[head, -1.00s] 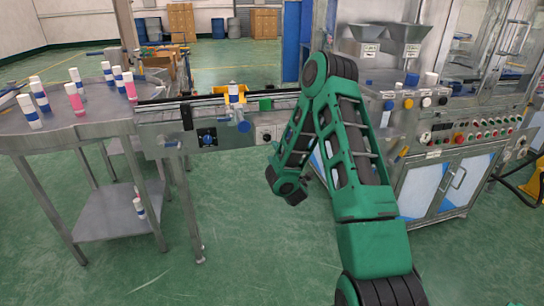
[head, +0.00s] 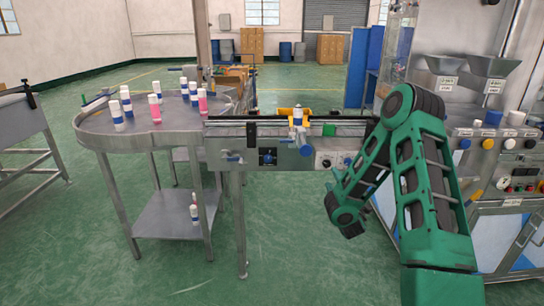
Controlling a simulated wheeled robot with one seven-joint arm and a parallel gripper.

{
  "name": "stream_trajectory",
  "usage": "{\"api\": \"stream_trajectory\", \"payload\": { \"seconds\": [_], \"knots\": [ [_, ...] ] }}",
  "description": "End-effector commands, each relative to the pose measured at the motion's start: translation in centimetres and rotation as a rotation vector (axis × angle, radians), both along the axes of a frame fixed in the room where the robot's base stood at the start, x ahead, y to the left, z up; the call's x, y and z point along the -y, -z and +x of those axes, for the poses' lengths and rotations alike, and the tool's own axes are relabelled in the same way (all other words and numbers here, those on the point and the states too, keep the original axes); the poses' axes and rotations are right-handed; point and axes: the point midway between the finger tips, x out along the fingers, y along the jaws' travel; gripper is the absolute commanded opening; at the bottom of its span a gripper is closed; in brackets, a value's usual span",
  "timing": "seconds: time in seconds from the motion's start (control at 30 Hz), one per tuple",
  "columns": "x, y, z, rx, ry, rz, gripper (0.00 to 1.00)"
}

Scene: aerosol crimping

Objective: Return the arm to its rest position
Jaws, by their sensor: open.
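My green and black arm rises from the lower right in the head view, bends at a high elbow, and comes down to the left.
A steel round-ended table (head: 150,140) holds several white, blue and pink cans. A conveyor (head: 225,142) joins it, carrying one can (head: 297,116). The crimping machine with hoppers (head: 487,66) stands right, behind my arm. The floor (head: 300,255) below the conveyor is open.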

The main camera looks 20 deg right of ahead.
Motion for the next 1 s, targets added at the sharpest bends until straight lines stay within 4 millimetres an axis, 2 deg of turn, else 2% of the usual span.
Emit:
{"api": "stream_trajectory", "payload": {
  "seconds": [0.17,0.27,0.47,0.7,0.87,1.0],
  "knots": [
    [0.7,-0.6,-0.1,-0.015,0.023,0.017,0.46],
    [2.4,-1.5,-0.7,-0.05,0.08,0.055,0.46],
    [6.2,-3.9,-3.9,-0.146,0.259,0.2,0.46],
    [9.4,-6.4,-10.0,-0.239,0.488,0.411,0.46],
    [10.0,-7.8,-15.1,-0.29,0.637,0.57,0.46],
    [9.4,-8.8,-20.0,-0.335,0.76,0.721,0.46]
  ]
}}
